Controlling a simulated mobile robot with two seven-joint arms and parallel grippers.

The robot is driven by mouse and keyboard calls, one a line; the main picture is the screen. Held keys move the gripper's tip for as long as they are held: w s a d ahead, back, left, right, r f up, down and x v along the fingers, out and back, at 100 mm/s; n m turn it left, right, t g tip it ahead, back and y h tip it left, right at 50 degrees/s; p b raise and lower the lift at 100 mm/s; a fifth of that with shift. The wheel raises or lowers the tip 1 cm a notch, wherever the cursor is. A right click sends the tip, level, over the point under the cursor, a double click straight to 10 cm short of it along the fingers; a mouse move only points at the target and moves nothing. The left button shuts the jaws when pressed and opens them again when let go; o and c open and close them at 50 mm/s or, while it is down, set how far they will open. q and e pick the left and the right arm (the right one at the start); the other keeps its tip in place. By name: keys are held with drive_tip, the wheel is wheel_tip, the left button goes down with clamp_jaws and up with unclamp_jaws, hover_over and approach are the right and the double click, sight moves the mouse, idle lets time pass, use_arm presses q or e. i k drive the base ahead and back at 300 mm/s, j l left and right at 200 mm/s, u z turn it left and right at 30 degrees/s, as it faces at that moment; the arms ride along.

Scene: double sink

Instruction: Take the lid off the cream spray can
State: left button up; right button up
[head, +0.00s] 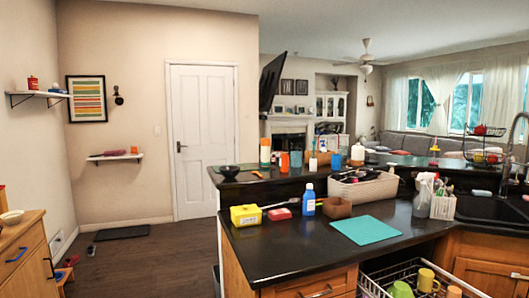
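A cream-coloured upright container (357,155) stands on the raised back counter, right of the middle; it may be the cream spray can, but it is too small for me to make out its lid clearly. Another upright container with pale and orange-brown parts (265,152) stands at the left end of the same group. Neither of my grippers shows in the head view.
Several orange and blue containers (296,159) stand between them. The lower dark counter holds a yellow box (245,215), a blue bottle (308,200), a turquoise mat (365,230) and a grey basket (362,190). A pulled-out dish rack (415,280) is at the front right; dark floor lies left.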

sight(263, 141)
drive_tip(key=i+j+u, duration=0.6)
drive_tip(key=i, duration=0.15)
drive_tip(key=i+j+u, duration=0.3)
drive_tip(key=i+u, duration=0.3)
drive_tip(key=i, duration=0.2)
drive_tip(key=i+j+z, duration=0.15)
drive_tip(key=i+z, duration=0.25)
drive_tip(key=i, duration=0.95)
drive_tip(key=i+z, duration=0.15)
drive_tip(key=i, duration=2.7)
drive_tip(key=i+z, duration=0.2)
drive_tip(key=i, duration=0.2)
drive_tip(key=i+j+z, duration=0.25)
drive_tip(key=i, duration=0.15)
drive_tip(key=i+z, duration=0.2)
drive_tip(key=i, duration=0.2)
drive_tip(key=i+z, duration=0.2)
drive_tip(key=z, duration=0.25)
drive_tip(key=i+j+z, duration=0.1)
drive_tip(key=z, duration=0.35)
drive_tip(key=i+j+z, duration=0.15)
drive_tip(key=z, duration=0.3)
drive_tip(key=i+j, duration=0.05)
drive_tip(key=i, duration=0.05)
